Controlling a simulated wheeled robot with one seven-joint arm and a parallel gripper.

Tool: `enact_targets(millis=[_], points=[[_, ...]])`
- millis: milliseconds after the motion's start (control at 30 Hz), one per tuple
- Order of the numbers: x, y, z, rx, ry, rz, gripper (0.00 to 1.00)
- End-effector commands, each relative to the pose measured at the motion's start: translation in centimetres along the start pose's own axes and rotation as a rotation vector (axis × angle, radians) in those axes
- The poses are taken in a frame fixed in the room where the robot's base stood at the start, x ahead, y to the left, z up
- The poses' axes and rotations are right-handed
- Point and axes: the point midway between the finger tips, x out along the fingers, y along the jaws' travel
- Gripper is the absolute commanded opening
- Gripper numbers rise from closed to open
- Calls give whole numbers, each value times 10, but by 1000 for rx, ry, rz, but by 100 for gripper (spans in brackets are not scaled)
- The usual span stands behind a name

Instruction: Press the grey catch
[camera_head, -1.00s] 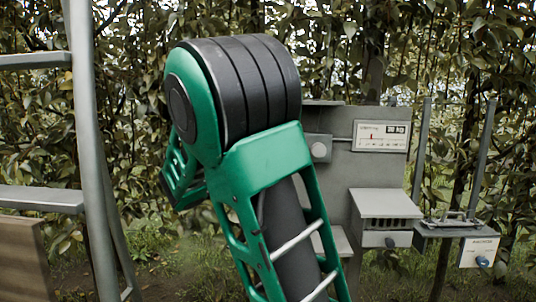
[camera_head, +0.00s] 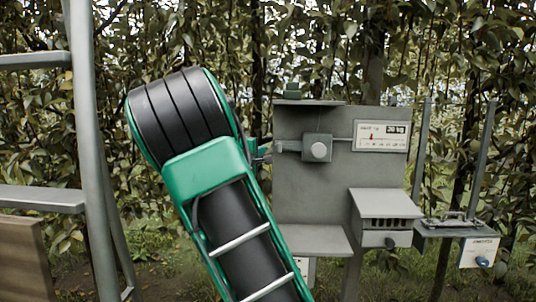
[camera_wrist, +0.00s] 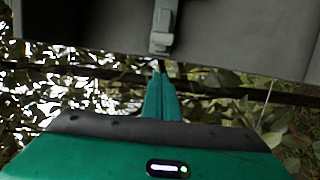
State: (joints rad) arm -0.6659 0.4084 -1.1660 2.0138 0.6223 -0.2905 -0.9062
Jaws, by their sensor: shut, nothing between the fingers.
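The grey catch (camera_wrist: 164,22) is a small light-grey piece on a dark grey surface at the top of the wrist view. In the head view, a small grey piece that looks like the same catch (camera_head: 281,147) sits at the left edge of the upright grey panel (camera_head: 300,200). My gripper (camera_wrist: 158,70) is shut and empty, its green fingertips just short of the catch's lower end. I cannot tell whether they touch. In the head view my gripper (camera_head: 266,153) is mostly hidden behind my arm, with a small part showing beside the panel's left edge.
A slotted grey box (camera_head: 387,207) and a shelf stand right. A ladder (camera_head: 88,150) and wooden board (camera_head: 20,262) are at left. Foliage fills the back.

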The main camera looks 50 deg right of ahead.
Motion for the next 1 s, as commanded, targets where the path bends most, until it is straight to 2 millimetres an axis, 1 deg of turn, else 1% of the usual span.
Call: enact_targets(millis=[33,67,233,400,767,867,1000], points=[[1,-1,12,1,-4,-3,0],[2,-1,16,1,-4,-4,0],[6,-1,32,1,-3,-3,0],[7,-1,38,1,-1,-2,0],[8,-1,40,1,-2,-2,0],[10,-1,49,2,-4,-4,0],[15,-1,68,3,-5,-5,0]])
